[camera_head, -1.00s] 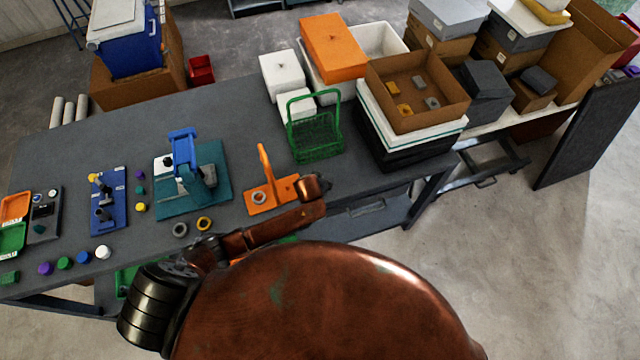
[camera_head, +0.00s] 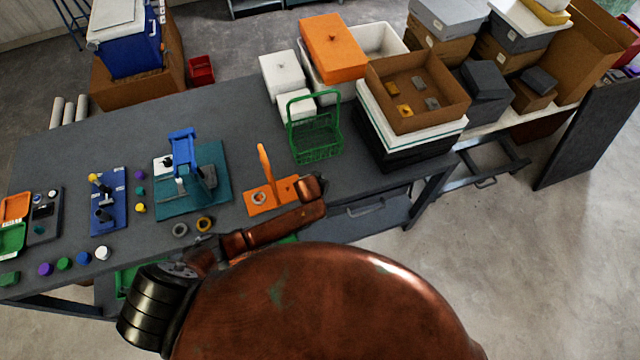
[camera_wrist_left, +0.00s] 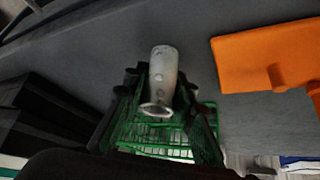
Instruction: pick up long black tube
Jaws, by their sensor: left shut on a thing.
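In the left wrist view my left gripper (camera_wrist_left: 160,88) has its black fingers on both sides of a pale grey tube (camera_wrist_left: 163,66) and is shut on it. The tube points away from the camera, its near end showing a round opening and small dark spots along its side. I see no plainly black tube in either view. My right gripper is not in view.
The orange stand (camera_head: 262,203) is near the table's front edge. The teal fixture (camera_head: 215,185) and several caps are to the left. The table's back left (camera_head: 110,125) is clear.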

